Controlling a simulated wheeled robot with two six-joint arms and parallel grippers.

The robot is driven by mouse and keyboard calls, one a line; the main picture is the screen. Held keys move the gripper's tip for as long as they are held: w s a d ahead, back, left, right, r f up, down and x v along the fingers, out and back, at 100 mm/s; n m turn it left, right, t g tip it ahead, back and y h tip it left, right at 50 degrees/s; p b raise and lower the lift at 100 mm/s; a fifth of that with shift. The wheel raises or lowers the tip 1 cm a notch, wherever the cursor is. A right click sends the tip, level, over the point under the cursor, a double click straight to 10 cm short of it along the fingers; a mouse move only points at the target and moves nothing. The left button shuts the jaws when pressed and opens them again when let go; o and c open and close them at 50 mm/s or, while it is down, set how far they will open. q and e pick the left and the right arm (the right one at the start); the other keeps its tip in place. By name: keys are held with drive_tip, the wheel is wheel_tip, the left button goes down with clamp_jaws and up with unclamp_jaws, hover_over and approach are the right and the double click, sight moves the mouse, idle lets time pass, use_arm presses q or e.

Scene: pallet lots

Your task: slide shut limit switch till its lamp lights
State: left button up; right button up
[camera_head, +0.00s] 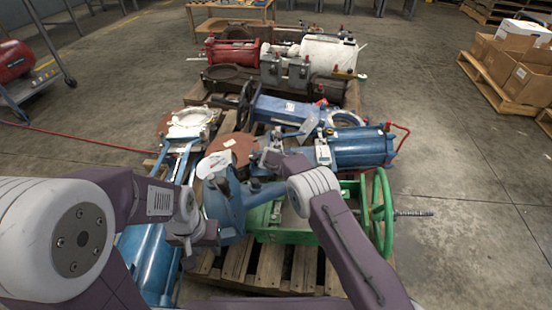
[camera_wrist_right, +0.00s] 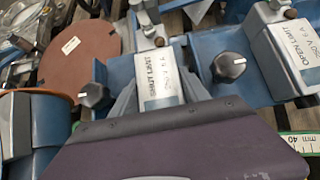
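The shut limit switch (camera_wrist_right: 162,78) is a grey box labelled SHUT LIMIT, in the middle of the right wrist view. A small brown round piece (camera_wrist_right: 159,42) is at its far end; I cannot tell whether it is a lamp, and no glow shows. A black knob (camera_wrist_right: 95,95) is left of it. My right gripper (camera_head: 268,160) is over the blue machinery; its purple body fills the bottom of the wrist view close to the switch. Its fingertips and any contact are unclear. My left gripper (camera_head: 205,236) is low beside a blue valve (camera_head: 232,200); its fingers are unclear.
The similar open limit switch (camera_wrist_right: 291,50) is to the right, with another black knob (camera_wrist_right: 228,66) between. A brown disc (camera_wrist_right: 80,48) is at upper left. A green handwheel (camera_head: 380,212) and blue cylinder (camera_head: 362,147) crowd the wooden pallet (camera_head: 270,268).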

drive_tip(key=shift+o, duration=1)
drive_tip(key=shift+s+r, duration=0.2)
drive_tip(key=shift+r, duration=0.05)
drive_tip(key=p+v, duration=0.3)
drive_tip(key=v, duration=0.5)
drive_tip(key=shift+s, duration=0.2)
drive_tip(key=shift+r, duration=0.15)
